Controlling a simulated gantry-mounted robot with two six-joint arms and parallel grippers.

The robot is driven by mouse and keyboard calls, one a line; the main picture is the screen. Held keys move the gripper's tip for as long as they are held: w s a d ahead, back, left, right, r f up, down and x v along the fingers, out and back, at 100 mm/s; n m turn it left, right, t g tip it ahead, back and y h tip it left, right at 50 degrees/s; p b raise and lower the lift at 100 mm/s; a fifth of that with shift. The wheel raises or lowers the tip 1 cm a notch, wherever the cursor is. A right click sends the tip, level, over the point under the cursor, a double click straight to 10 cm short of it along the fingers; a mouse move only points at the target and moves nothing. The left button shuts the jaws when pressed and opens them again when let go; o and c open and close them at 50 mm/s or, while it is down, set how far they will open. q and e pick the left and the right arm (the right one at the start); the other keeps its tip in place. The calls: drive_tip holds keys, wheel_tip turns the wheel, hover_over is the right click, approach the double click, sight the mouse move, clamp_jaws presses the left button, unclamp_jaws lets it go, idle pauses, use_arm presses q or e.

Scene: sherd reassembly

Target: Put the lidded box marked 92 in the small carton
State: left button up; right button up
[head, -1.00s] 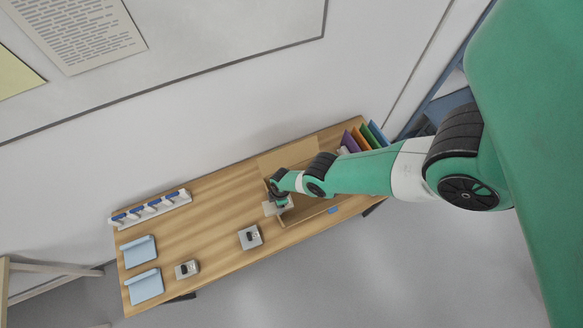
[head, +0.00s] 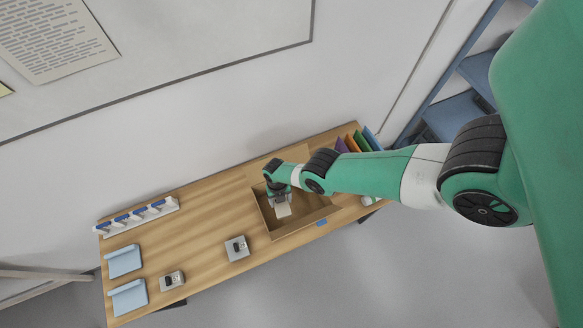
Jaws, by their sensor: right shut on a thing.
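My right gripper (head: 281,201) reaches in from the right and is shut on a pale lidded box (head: 284,211). The number on this box is too small to read. The open brown carton (head: 272,222) stands on the wooden table, and the held box shows within its opening, near the left end. I cannot tell how deep the box is or whether it touches the carton floor. My right arm hides part of the carton's back. My left gripper is not in view.
Two grey boxes with dark tops, one in the table's middle (head: 237,248) and one near the front (head: 172,281), stand left of the carton. Two light blue trays (head: 125,261) and a white rack (head: 138,216) are at the left. Coloured folders (head: 360,140) stand at the back right.

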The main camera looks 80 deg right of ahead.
drive_tip(key=shift+n, duration=0.9)
wheel_tip(320, 180, down, 18)
drive_tip(key=b, duration=1.8)
drive_tip(key=shift+f, duration=0.15)
drive_tip(key=shift+r, duration=0.25)
drive_tip(key=shift+f, duration=0.2)
drive_tip(key=o, duration=1.4)
drive_tip(key=shift+o, duration=0.2)
drive_tip(key=r+p, duration=0.3)
drive_tip(key=r, duration=0.1)
drive_tip(key=r+p, duration=0.4)
drive_tip(key=w+d+r+p, duration=0.1)
drive_tip(key=r+p, duration=0.3)
drive_tip(key=shift+d+r, duration=0.1)
drive_tip(key=shift+r, duration=0.15)
drive_tip(key=shift+s+f, duration=0.1)
